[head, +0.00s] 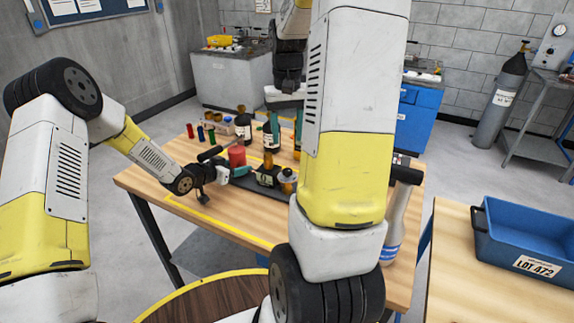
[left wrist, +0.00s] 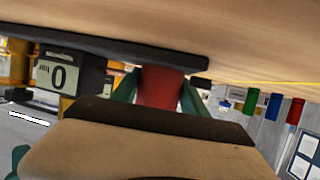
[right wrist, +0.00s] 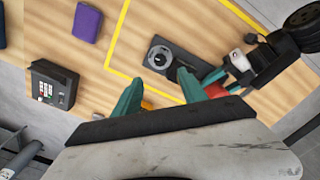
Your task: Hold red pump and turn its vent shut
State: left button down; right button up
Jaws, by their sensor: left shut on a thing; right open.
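The red pump (head: 237,156) stands at the end of a dark base plate on the wooden table. My left gripper (head: 238,172) is shut on it; in the left wrist view a teal finger lies on each side of the red body (left wrist: 160,88). A gauge display reading 0 bar (left wrist: 58,75) is on the same plate. My right gripper (right wrist: 160,91) is open above the table. In the right wrist view a round dark dial with a pale pointer (right wrist: 160,57) lies just beyond its fingertips, on the plate. I cannot tell for certain whether this dial is the vent.
Small coloured cylinders (head: 200,132) and dark bottles (head: 243,124) stand at the table's back. A purple block (right wrist: 87,22) and a keypad device (right wrist: 53,85) lie apart from the plate. A blue crate (head: 525,236) is on the right table. Yellow tape borders the work area.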

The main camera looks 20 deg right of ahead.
aim_at(287, 170)
notch_tip(287, 170, down, 11)
jog(key=shift+r, duration=0.1)
dwell(0.3)
grip_shut()
